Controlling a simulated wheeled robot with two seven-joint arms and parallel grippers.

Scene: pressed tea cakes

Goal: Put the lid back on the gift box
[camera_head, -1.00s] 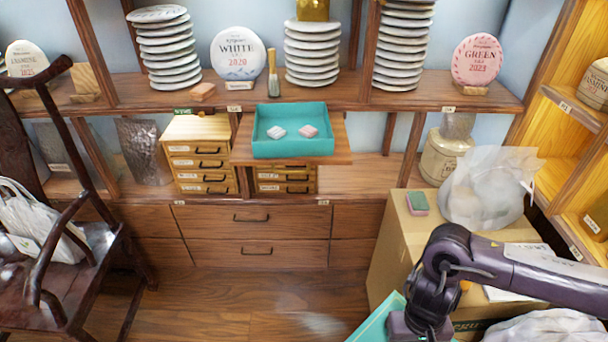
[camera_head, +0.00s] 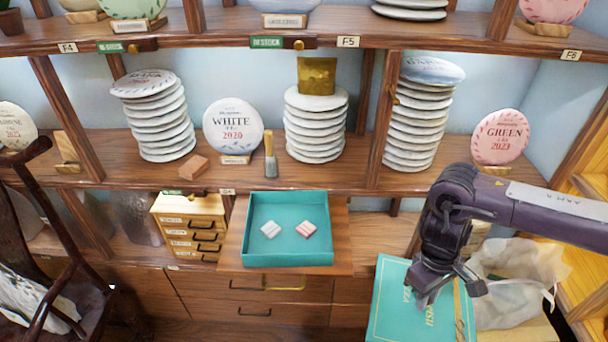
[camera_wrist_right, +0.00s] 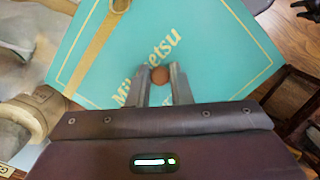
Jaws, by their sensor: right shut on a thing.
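The teal gift box (camera_head: 288,260) stands open on a wooden pull-out board. Inside lie a white wrapped piece (camera_head: 271,229) and a pink-and-white one (camera_head: 305,229), apart from each other. The teal lid (camera_head: 388,310), with gold print and ribbon, is held to the right of the box and apart from it. My right gripper (camera_head: 428,296) is shut on the lid; the right wrist view shows the lid (camera_wrist_right: 215,55) with its brown knob (camera_wrist_right: 160,75) between the fingers. The lid's lower edge is cut off in the head view. My left gripper is out of view.
Stacks of white tea cakes (camera_head: 316,125) and a brush (camera_head: 270,158) stand on the shelf behind the box. Small drawers (camera_head: 190,227) are left of it. A dark chair (camera_head: 75,270) is at lower left. A translucent bag (camera_head: 515,275) lies right of the lid.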

